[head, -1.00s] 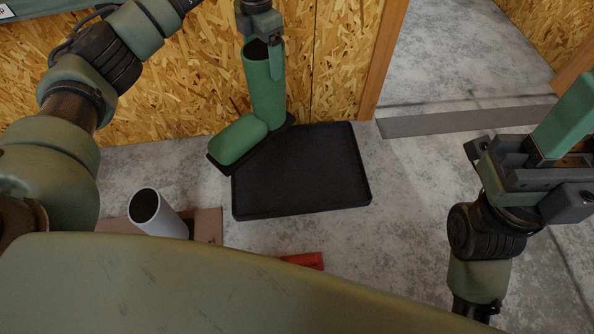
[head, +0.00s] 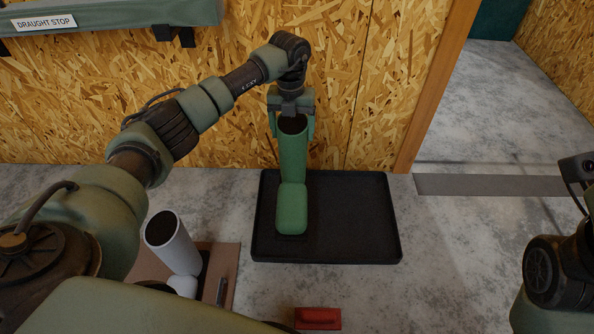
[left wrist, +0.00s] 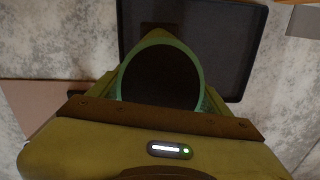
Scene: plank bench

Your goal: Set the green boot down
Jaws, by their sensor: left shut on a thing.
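The green boot (head: 292,205) is upright, its toe towards me, over the left part of the black tray (head: 350,215). Its dark sole blends with the tray, so I cannot tell whether it touches. My left gripper (head: 292,122) is shut on the boot's shaft near the top opening. In the left wrist view the boot's round opening (left wrist: 162,78) is between the jaws, with the tray (left wrist: 225,45) beyond it. Only a small part of my right gripper shows at the right edge of the head view; its fingers are out of frame.
A white boot (head: 172,243) stands on a brown mat (head: 226,262) left of the tray. A red object (head: 318,318) lies on the concrete floor in front. The chipboard wall (head: 345,90) rises close behind the tray. Floor right of the tray is clear.

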